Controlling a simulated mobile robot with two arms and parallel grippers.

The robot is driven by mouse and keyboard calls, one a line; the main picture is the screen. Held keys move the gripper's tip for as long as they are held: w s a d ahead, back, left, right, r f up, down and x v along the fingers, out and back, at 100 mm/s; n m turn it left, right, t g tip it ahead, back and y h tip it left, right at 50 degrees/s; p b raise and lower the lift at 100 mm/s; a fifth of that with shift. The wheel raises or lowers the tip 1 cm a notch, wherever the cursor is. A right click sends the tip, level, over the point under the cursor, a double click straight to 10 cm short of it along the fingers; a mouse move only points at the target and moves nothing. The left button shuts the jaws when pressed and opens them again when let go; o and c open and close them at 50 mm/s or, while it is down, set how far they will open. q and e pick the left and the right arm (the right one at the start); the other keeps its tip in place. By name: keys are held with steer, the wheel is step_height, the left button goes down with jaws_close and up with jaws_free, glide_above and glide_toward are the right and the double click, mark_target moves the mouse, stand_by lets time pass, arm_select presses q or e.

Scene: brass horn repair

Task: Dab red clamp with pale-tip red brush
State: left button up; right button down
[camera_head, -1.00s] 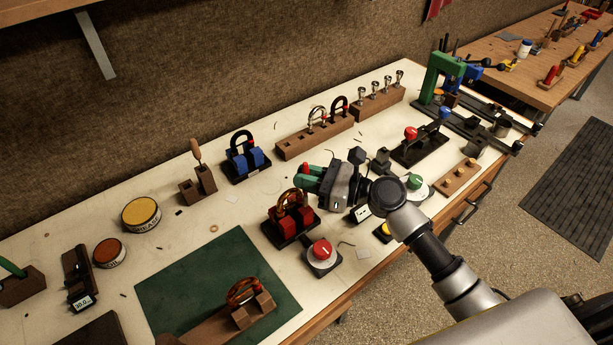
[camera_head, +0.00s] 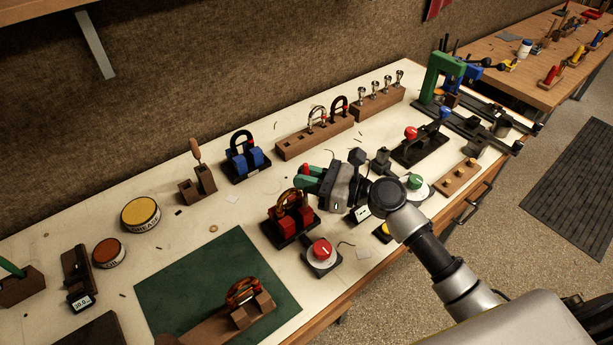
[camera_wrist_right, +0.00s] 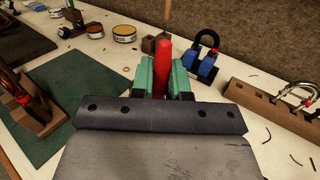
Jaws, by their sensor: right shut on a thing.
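The red clamp (camera_head: 293,224) stands on a dark base on the bench, right of the green mat, with a copper-coloured curved tube in it. My right gripper (camera_head: 308,182), with green fingers, is just above and right of the clamp in the head view. It is shut on the red brush (camera_wrist_right: 163,68), whose red handle sticks up between the fingers in the wrist view. A bit of red also shows by the fingers in the head view. I cannot make out the brush's pale tip. The clamp is not visible in the wrist view. My left gripper is not in view.
A blue clamp (camera_head: 247,161) stands behind. A red-button box (camera_head: 321,253) sits in front of the red clamp, and a green-knob box (camera_head: 416,184) sits to the right. The green mat (camera_head: 190,285) holds a wooden stand with a copper tube. Tins stand at left.

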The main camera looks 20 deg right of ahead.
mark_target(307, 164)
steer(key=shift+f, duration=0.35)
steer(key=shift+f, duration=0.1)
stand_by(1.3)
step_height(307, 164, up, 7)
steer(key=p, duration=0.7)
stand_by(0.5)
